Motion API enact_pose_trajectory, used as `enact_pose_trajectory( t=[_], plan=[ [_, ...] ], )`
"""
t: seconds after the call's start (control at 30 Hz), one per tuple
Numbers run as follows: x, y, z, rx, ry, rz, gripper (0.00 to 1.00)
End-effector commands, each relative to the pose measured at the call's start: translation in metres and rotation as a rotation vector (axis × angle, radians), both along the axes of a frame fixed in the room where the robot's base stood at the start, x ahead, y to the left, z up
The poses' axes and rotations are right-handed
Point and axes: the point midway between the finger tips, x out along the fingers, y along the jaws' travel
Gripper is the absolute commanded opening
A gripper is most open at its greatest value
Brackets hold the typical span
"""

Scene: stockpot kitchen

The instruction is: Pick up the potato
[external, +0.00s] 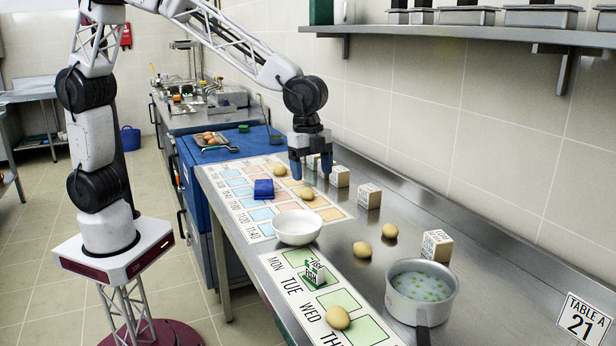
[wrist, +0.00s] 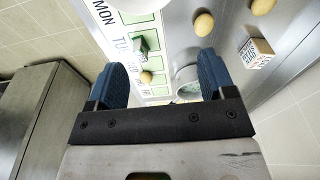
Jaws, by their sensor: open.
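Several potatoes show in the external view. One potato (external: 280,170) and another potato (external: 307,193) lie on the upper coloured chart, near my gripper (external: 311,168). Two more, a potato (external: 390,231) and a potato (external: 362,249), lie on the bare steel table. A potato (external: 338,317) sits on the green-squared chart and shows in the wrist view too (wrist: 147,77). My gripper points down above the table, its blue fingers apart with nothing between them. In the wrist view the fingers (wrist: 162,62) are spread, with a potato (wrist: 204,23) beyond them.
A white bowl (external: 297,227), a blue block (external: 264,189) and a metal pot (external: 421,286) with green bits stand on the table. Printed blocks (external: 369,196) line the wall side, one (external: 340,176) close to my gripper. A shelf (external: 480,32) hangs above.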

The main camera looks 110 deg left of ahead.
Motion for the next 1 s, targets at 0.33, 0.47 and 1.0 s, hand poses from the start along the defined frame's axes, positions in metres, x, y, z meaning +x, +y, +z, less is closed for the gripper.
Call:
enact_pose_trajectory(
  t=[0.33,0.47,1.0],
  plan=[
    [0.079,0.004,-0.061,-0.001,0.013,-0.126,0.76],
    [0.103,0.005,-0.083,-0.001,0.016,-0.171,0.76],
    [0.135,0.008,-0.115,-0.002,0.018,-0.234,0.76]
  ],
)
